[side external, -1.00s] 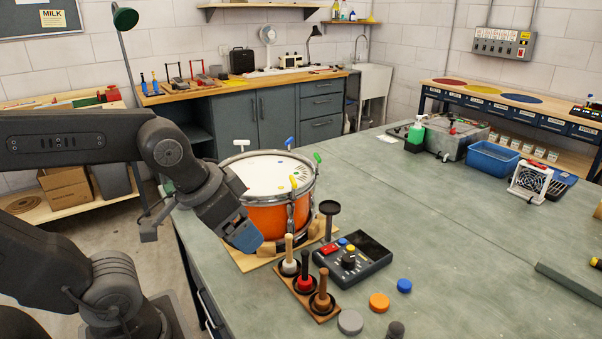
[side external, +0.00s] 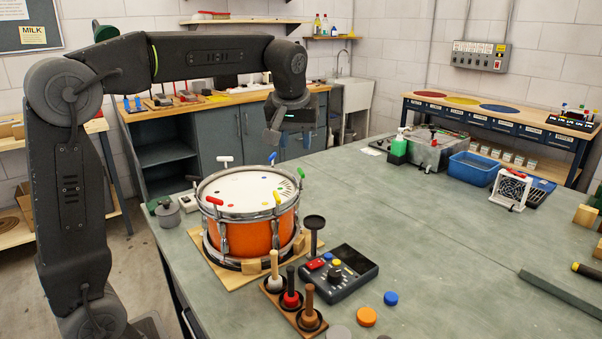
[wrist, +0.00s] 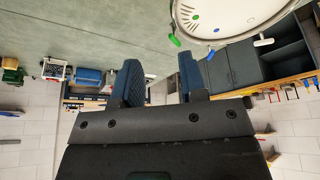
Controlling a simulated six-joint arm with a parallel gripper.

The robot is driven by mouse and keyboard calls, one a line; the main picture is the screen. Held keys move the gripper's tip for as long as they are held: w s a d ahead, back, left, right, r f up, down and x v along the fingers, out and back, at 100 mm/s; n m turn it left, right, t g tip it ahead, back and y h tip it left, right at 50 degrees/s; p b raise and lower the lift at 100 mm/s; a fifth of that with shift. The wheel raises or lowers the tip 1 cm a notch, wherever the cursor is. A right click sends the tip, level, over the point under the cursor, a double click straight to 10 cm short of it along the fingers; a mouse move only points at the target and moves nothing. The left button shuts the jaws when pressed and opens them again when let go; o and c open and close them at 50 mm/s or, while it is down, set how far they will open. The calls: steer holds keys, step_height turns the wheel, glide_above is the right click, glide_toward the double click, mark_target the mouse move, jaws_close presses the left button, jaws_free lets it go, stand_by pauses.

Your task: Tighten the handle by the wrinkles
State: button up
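The orange drum (side external: 252,225) stands on a wooden board with several coloured T-handles around its rim. Fine dark wrinkles (side external: 284,186) mark the right part of its white head, closest to the green handle (side external: 301,173). The blue handle (side external: 272,157) is at the back and the yellow handle (side external: 277,198) at the front right. My gripper (side external: 289,137) is above and behind the drum's right side, apart from every handle. In the wrist view its two blue fingers (wrist: 160,82) are spread with nothing between them.
A rack of upright mallets (side external: 293,305) and a dark control box (side external: 338,276) stand in front of the drum. A blue bin (side external: 472,168) and a small fan (side external: 511,190) are at the right. The table's middle right is clear.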

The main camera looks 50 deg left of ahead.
mark_target(301, 170)
steer(key=w+a+f+n+g+y, duration=0.1)
steer(key=w+a+f+n+g, duration=0.15)
steer(key=w+a+n, duration=0.45)
steer(key=w+a+f, duration=0.1)
steer(key=a+f, duration=0.1)
steer(key=f, duration=0.2)
steer(key=w+a+f+m, duration=0.1)
steer(key=w+a+f, duration=0.1)
steer(key=f, duration=0.3)
steer(key=w+a+f+m+t, duration=0.1)
steer(key=a+f, duration=0.1)
steer(key=f, duration=0.2)
steer(key=shift+w+a+f, duration=0.15)
steer(key=shift+w+f, duration=0.05)
steer(key=shift+w, duration=0.05)
steer(key=shift+c, duration=0.4)
jaws_close()
